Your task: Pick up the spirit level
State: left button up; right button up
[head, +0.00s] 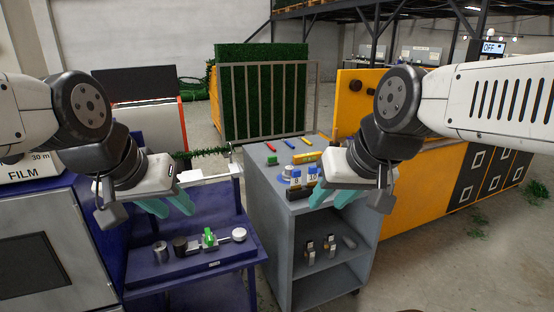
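A short yellow bar, which looks like the spirit level (307,157), lies on top of the grey cart (262,179) behind some small blue-and-white containers (297,177). Its details are too small to read. My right gripper (332,197) hangs over the cart's front right part, nearer than the yellow bar and apart from it. Its teal fingers are spread and nothing shows between them. My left gripper (174,206) is above the blue bench (185,262) at the left. Its teal fingers are also apart and look empty.
Red (270,147), blue (289,144) and yellow (305,141) sticks lie at the cart's back. A green-topped item (272,160) is left of the yellow bar. A twisting fixture (209,239) sits on the blue bench. An orange cabinet (420,197) stands at right.

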aim_at(306, 158)
jog(key=z, duration=0.45)
jog(key=i+l+u, duration=0.1)
jog(key=u, duration=0.65)
jog(key=i+l+u, duration=0.35)
jog(key=l, duration=0.25)
jog(key=i+l+u, duration=0.15)
jog(key=l, duration=0.15)
jog(key=i+l+u, duration=0.2)
jog(key=l, duration=0.15)
jog(key=i+l, duration=0.1)
jog(key=l, duration=0.7)
jog(key=i+l, duration=0.15)
jog(key=l, duration=0.25)
